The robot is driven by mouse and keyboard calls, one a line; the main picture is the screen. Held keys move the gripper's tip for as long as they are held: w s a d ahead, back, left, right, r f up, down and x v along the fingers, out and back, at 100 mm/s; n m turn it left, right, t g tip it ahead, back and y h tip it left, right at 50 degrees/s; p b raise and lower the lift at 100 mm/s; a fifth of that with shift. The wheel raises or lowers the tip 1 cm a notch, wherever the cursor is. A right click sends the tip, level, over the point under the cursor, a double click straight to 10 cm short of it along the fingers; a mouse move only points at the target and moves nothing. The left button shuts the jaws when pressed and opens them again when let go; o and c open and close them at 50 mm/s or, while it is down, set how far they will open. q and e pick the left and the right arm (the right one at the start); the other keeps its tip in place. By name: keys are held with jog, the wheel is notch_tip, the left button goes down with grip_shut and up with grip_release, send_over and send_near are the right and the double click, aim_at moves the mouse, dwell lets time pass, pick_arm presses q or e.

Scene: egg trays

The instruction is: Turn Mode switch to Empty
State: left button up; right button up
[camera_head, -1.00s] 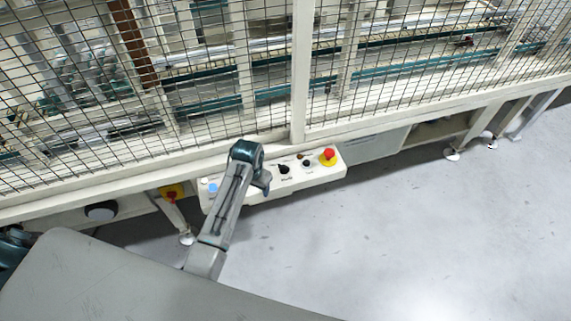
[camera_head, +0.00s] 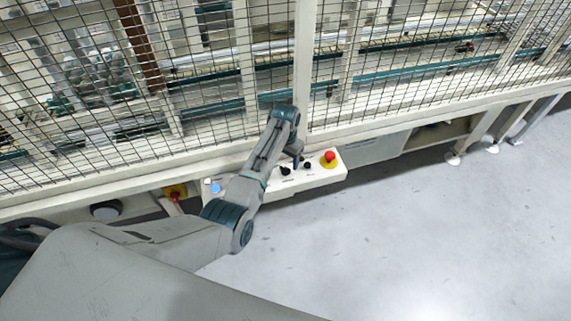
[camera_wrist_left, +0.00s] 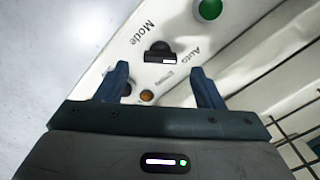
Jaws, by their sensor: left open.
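The Mode switch (camera_wrist_left: 158,53) is a black knob on a white control panel in the left wrist view. The printed word Mode is beside it at upper left, with Auto and a smaller label, likely Empty, on the opposite side. My left gripper (camera_wrist_left: 159,69) is open, its two blue fingers pointing at the panel, spread wider than the knob. The knob shows just beyond the gap between the fingertips; contact is not visible. In the head view my left gripper (camera_head: 297,161) hangs over the panel (camera_head: 325,178) near its black knobs. My right gripper is not in view.
A red emergency stop (camera_head: 330,156) on a yellow base is right of the gripper, and a blue button (camera_head: 216,187) is at the panel's left. The wrist view shows a green button (camera_wrist_left: 209,9) and an orange light (camera_wrist_left: 147,96). Wire mesh fencing rises behind; the floor in front is clear.

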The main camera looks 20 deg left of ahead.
aim_at(285, 168)
pick_arm(q)
notch_tip(285, 168, down, 3)
jog(key=shift+f, duration=0.45)
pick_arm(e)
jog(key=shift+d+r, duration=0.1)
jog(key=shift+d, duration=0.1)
pick_arm(q)
jog(key=shift+c, duration=0.6)
jog(key=c, duration=0.9)
jog(key=shift+o, duration=0.2)
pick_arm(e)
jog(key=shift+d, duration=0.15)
